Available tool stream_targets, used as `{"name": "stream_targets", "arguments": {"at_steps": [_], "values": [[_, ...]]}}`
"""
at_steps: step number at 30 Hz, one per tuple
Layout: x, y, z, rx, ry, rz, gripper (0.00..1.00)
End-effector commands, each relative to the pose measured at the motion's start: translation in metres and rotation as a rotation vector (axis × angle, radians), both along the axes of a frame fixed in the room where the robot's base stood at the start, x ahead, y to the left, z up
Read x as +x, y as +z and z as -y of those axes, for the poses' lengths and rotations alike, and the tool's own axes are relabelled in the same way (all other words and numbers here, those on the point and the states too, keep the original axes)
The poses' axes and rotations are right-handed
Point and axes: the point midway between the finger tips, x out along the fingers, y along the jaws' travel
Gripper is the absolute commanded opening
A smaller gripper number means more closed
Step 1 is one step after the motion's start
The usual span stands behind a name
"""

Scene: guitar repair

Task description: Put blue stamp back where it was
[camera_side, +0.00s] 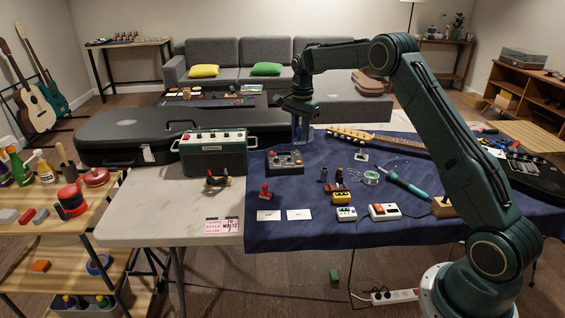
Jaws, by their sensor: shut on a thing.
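My gripper (300,138) is above the back part of the dark blue cloth, in front of the sofa and a little behind a grey control box. It points down and is shut on a small bluish thing, which I take to be the blue stamp (299,131); the fingers hide most of it. A red stamp (264,194) stands upright on the cloth near its left edge. Two white cards, a left one (268,216) and a right one (300,214), lie flat in front of it.
The grey control box (285,162) stands on the cloth (285,237) below my gripper. A green amplifier (214,153) and a black guitar case (120,137) are to the left. Cloth around the red stamp is mostly clear.

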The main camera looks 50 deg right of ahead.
Motion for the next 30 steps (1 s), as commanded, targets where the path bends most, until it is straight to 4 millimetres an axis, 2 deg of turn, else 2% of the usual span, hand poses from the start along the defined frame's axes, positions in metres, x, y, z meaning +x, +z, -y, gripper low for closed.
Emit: {"name": "stream_targets", "arguments": {"at_steps": [8,13,30], "values": [[0.000,0.000,0.001,0.000,0.001,-0.001,0.06],[0.000,-0.015,0.001,0.001,0.000,-0.003,0.06],[-0.001,-0.119,0.001,0.002,0.000,-0.004,0.06]]}}
